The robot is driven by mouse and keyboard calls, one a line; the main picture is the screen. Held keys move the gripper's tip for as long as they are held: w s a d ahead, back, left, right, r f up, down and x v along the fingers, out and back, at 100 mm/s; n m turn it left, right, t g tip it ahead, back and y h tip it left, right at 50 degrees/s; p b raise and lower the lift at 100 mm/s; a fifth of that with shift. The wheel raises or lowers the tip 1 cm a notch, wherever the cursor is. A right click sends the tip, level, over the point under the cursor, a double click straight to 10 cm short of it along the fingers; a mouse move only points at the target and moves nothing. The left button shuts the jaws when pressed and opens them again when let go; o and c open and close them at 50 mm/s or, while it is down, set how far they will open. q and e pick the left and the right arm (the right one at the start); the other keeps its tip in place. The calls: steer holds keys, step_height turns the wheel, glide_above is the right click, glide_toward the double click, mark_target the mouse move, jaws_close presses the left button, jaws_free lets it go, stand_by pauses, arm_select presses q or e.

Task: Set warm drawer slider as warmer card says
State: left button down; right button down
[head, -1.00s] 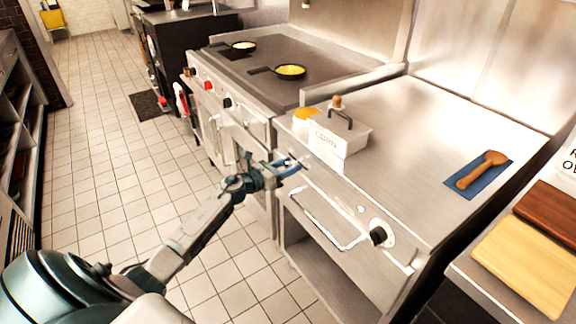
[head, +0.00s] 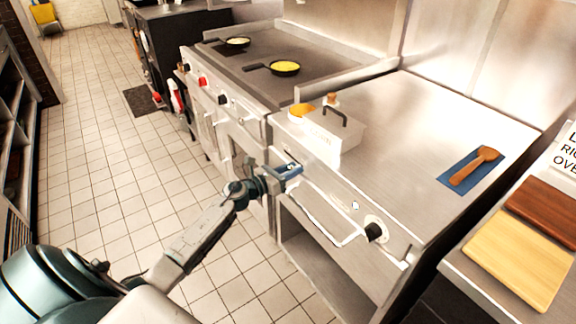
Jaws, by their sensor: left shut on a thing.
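The warm drawer (head: 318,222) is in the steel unit at the middle right, with a bar handle and a black knob (head: 374,232) at the right of its front panel. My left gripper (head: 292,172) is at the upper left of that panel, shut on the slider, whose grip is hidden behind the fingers. A white face with faint print (head: 322,146) stands at the counter's front edge above the gripper. Its words are too small to read, and I cannot tell if it is the warmer card. My right gripper is not in view.
Cutting boards (head: 515,258) and a partly cut-off sign (head: 566,150) are at right.

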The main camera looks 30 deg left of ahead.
arm_select(q)
steer(key=shift+d+f, duration=0.15)
steer(key=c, duration=1.5)
jaws_free()
steer(key=shift+s, duration=0.1)
steer(key=shift+c, duration=0.2)
steer(key=o, duration=0.4)
steer(key=shift+c, duration=0.2)
steer(key=shift+d, duration=0.15)
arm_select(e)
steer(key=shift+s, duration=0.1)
arm_select(q)
steer(key=shift+s+a, duration=0.3)
steer(key=shift+s, duration=0.05)
steer(key=shift+b+v, duration=2.4)
steer(key=shift+v, duration=2.6)
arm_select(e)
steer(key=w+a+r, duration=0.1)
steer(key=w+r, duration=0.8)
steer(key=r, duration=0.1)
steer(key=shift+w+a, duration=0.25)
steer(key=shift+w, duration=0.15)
